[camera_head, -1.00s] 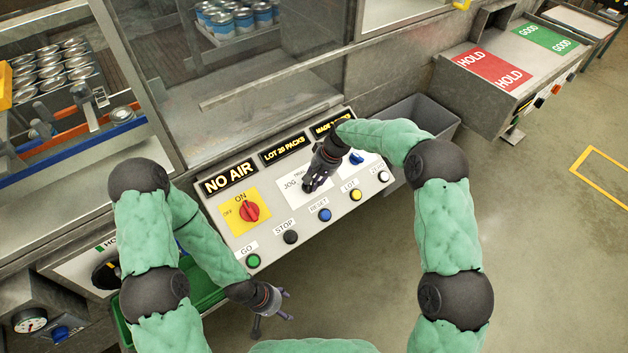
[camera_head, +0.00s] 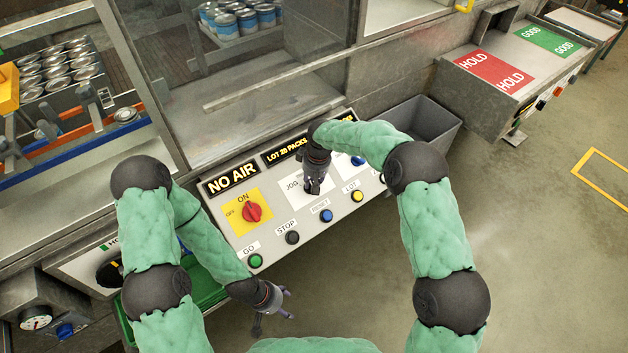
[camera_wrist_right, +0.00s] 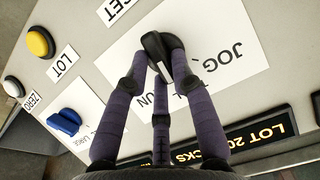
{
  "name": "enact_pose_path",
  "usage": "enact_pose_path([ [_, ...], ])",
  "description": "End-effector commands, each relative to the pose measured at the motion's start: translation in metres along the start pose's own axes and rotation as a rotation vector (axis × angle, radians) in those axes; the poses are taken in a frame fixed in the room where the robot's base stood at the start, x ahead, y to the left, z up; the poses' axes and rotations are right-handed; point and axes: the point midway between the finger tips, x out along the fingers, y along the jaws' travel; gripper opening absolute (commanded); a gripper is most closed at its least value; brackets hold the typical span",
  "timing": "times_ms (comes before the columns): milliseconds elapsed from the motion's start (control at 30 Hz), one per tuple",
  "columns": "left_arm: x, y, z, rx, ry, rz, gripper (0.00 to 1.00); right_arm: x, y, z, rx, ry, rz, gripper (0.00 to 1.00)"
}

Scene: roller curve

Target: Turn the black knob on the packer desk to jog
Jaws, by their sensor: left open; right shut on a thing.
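The packer desk (camera_head: 222,212) is a pale sloped panel in the middle of the head view. My right gripper (camera_head: 312,188) is over its white JOG plate (camera_head: 298,201). In the right wrist view, my right gripper (camera_wrist_right: 160,62) is shut on the black knob (camera_wrist_right: 156,48), its fingers around it. The JOG label (camera_wrist_right: 222,56) shows beside the knob; a second label ending in "UN" is partly hidden by the fingers. In the head view the knob is largely hidden by the gripper. My left gripper (camera_head: 272,306) is open and empty, below the desk's front edge.
A red knob (camera_head: 252,211) on a yellow plate and a blue knob (camera_wrist_right: 64,122) flank the JOG plate. Green (camera_head: 256,261), black (camera_head: 292,238), blue (camera_head: 326,215) and yellow (camera_head: 357,196) buttons line the front edge. A grey bin (camera_head: 425,125) stands to the right.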

Motion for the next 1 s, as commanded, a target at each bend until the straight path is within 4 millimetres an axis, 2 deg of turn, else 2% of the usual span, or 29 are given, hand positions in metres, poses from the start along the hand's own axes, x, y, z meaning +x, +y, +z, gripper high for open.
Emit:
enact_pose_path([
  [600, 0.013, -0.005, -0.001, 0.000, 0.000, 0.000, 0.65, 0.001, -0.010, 0.000, -0.533, 0.002, 0.218, 0.00],
  [1000, 0.024, -0.009, -0.001, 0.000, 0.000, 0.000, 0.65, 0.001, -0.013, 0.001, -0.761, 0.001, 0.311, 0.00],
])
